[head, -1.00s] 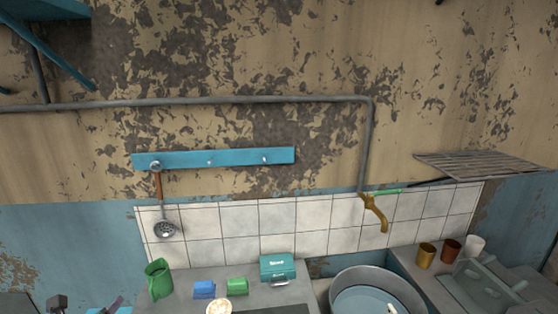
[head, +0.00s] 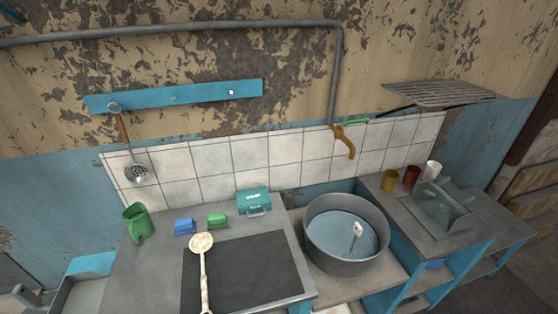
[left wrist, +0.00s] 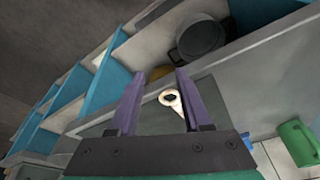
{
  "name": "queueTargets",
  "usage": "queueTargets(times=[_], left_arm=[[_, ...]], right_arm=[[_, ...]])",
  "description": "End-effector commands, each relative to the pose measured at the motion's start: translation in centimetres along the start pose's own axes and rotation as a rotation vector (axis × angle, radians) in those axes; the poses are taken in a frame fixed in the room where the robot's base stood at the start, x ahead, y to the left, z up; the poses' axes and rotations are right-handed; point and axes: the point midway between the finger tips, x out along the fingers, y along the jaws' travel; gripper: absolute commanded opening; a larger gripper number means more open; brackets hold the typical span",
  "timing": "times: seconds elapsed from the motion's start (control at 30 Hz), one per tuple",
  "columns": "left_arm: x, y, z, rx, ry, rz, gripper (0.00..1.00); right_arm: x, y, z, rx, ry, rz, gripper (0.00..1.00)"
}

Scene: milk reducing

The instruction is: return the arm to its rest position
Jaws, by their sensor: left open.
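My left gripper (left wrist: 160,83) shows in the left wrist view with its two dark purple fingers apart. Nothing is seen held between them. Beyond the fingers lies the round head of a pale spoon (left wrist: 171,98). In the head view this long-handled spoon (head: 202,262) lies across the dark cooktop panel (head: 252,270). No fingers of my left gripper can be made out in the head view. My right gripper is in neither view.
On the counter stand a green mug (head: 138,224), a blue block (head: 185,227), a green block (head: 218,220) and a teal box (head: 254,202). A big metal basin (head: 347,262) stands right of the cooktop. A skimmer (head: 137,172) hangs from the blue rail (head: 180,95).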

Motion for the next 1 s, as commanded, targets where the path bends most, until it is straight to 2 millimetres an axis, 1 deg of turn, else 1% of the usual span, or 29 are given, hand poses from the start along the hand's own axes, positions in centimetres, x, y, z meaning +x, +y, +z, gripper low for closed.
queueTargets(times=[0.03, 0.07, 0.1, 0.17, 0.2, 0.23, 0.27, 0.3, 0.37, 0.4, 0.43, 0.5, 0.53, 0.6, 0.63, 0.7, 1.0], left_arm=[[2.9, 0.1, 1.1, 0.002, -0.017, 0.002, 0.49], [4.5, 0.2, 1.7, 0.003, -0.023, 0.002, 0.49], [6.6, 0.3, 2.7, 0.005, -0.031, 0.003, 0.49], [10.1, 0.4, 4.6, 0.008, -0.047, 0.005, 0.49], [12.5, 0.5, 6.1, 0.01, -0.059, 0.006, 0.49], [14.4, 0.6, 7.5, 0.012, -0.068, 0.007, 0.49], [16.4, 0.7, 9.1, 0.014, -0.079, 0.008, 0.49], [18.8, 0.8, 11.5, 0.018, -0.094, 0.01, 0.49], [22.2, 0.9, 15.4, 0.023, -0.115, 0.012, 0.49], [23.9, 1.0, 18.1, 0.026, -0.129, 0.013, 0.49], [24.9, 1.0, 20.0, 0.029, -0.138, 0.014, 0.49], [26.5, 1.0, 23.8, 0.034, -0.154, 0.015, 0.49], [26.9, 1.0, 25.1, 0.035, -0.16, 0.015, 0.49], [27.3, 1.0, 27.3, 0.039, -0.167, 0.016, 0.49], [27.3, 1.0, 27.8, 0.04, -0.17, 0.016, 0.49], [27.3, 0.9, 28.5, 0.041, -0.171, 0.016, 0.49], [27.2, 0.9, 28.5, 0.04, -0.172, 0.016, 0.49]], right_arm=[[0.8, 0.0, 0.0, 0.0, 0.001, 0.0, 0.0], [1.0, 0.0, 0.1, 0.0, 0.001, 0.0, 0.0], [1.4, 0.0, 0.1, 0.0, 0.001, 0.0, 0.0], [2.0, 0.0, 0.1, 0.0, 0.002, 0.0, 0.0], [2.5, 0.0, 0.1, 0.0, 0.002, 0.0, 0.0], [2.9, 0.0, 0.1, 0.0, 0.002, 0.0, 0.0], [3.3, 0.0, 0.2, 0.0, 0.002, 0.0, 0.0], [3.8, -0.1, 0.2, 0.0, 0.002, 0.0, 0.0], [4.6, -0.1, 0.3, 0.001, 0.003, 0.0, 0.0], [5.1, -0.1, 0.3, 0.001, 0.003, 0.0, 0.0], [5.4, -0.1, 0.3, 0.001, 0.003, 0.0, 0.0], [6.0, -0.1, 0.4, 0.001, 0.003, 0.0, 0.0], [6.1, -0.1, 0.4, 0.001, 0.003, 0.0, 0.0], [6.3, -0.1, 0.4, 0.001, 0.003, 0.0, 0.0], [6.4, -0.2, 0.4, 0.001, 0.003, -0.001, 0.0], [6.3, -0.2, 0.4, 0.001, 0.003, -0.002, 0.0], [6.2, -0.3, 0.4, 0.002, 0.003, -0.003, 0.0]])
